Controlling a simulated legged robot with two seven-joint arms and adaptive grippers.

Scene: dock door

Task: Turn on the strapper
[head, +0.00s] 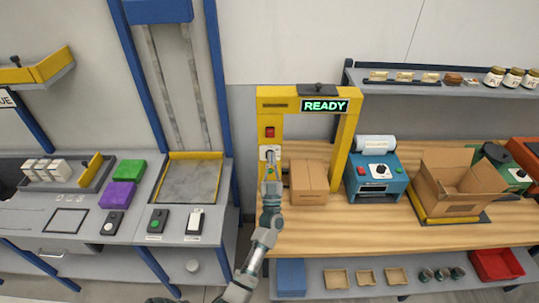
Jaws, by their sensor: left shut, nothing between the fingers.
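The strapper is a yellow arch (347,133) standing on the wooden bench. Its display (325,106) is lit and reads READY in green. A red switch (270,132) is on its left post, with a pale plate (264,151) below it. My left gripper (270,160) is shut and empty, right at the pale plate and below the red switch. It hides part of the plate, and I cannot tell whether it touches it. A closed cardboard box (309,183) sits beside the left post, under the arch. My right gripper is not in view.
A blue machine (375,177) and an open carton (457,187) stand to the right on the wooden bench (330,232). A shelf (430,87) with jars runs above. A grey bench (60,222) with green and purple blocks is at left. The bench front is clear.

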